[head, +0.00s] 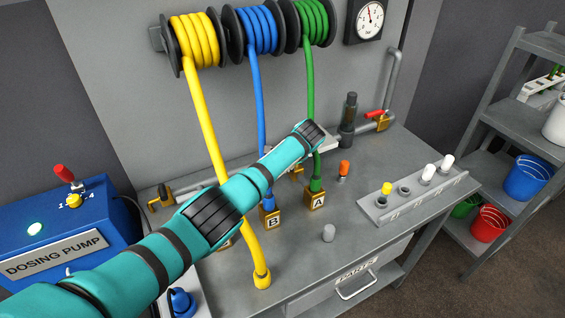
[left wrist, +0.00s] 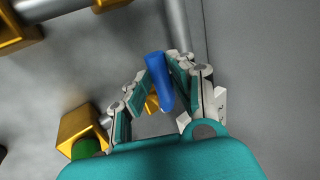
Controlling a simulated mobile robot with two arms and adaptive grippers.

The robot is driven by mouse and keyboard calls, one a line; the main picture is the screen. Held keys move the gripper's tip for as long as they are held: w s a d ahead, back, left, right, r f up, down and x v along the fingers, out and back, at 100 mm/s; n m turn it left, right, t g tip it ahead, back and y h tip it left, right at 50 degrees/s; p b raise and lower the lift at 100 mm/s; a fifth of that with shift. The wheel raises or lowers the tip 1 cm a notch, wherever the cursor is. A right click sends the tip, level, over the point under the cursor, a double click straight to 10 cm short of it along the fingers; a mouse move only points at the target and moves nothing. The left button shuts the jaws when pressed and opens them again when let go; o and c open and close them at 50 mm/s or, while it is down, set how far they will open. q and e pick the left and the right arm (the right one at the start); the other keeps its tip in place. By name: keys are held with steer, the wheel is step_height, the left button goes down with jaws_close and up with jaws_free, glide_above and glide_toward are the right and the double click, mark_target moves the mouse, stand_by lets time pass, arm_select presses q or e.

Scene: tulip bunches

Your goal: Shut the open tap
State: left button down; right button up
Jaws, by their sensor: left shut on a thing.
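In the left wrist view my left gripper (left wrist: 158,78) has its fingers closed on both sides of a blue tap lever (left wrist: 156,66). A bit of the tap's brass body (left wrist: 152,104) shows below the lever. In the head view my teal left arm reaches across the bench to the pipe at the back, and its wrist hides the lever and most of the fingers. A tap with a red lever (head: 375,114) is on the pipe at the right. Another brass tap (head: 160,198) is at the pipe's left end. My right gripper is not in view.
Green hose (head: 310,90) runs to block A (head: 315,201), blue hose (head: 258,110) to block B (head: 270,218). Yellow hose (head: 208,130) hangs beside my arm. A grey rack (head: 420,198) with bottles, the dosing pump (head: 60,235) and a shelf (head: 505,95) stand around.

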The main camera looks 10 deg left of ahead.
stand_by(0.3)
arm_select(q)
steer(key=c, duration=1.2)
jaws_free()
steer(key=shift+d, duration=0.1)
steer(key=shift+o, duration=0.2)
steer(key=v, duration=1.2)
steer(key=shift+d, duration=0.1)
